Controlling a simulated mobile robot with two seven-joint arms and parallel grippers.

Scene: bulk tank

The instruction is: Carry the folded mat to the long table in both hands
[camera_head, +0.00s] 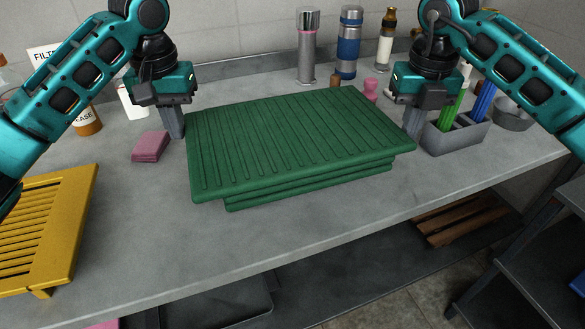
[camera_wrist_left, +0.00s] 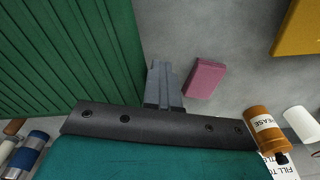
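The folded mat (camera_head: 290,140) is green and ribbed, with stacked layers showing at its front edge. It lies on a grey worktop (camera_head: 330,235), and its left part also shows in the left wrist view (camera_wrist_left: 65,55). My left gripper (camera_head: 174,124) points down beside the mat's left edge, fingers together with nothing between them; the left wrist view shows these fingers (camera_wrist_left: 164,84) close to the mat's side. My right gripper (camera_head: 413,123) points down at the mat's right edge, its fingers seemingly together. Whether either gripper touches the mat is unclear.
A pink block (camera_head: 150,146) lies left of my left gripper. A yellow slatted rack (camera_head: 45,225) is at the front left. Bottles (camera_head: 348,42) stand along the back. A grey caddy (camera_head: 455,138) is close to my right gripper. The worktop before the mat is clear.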

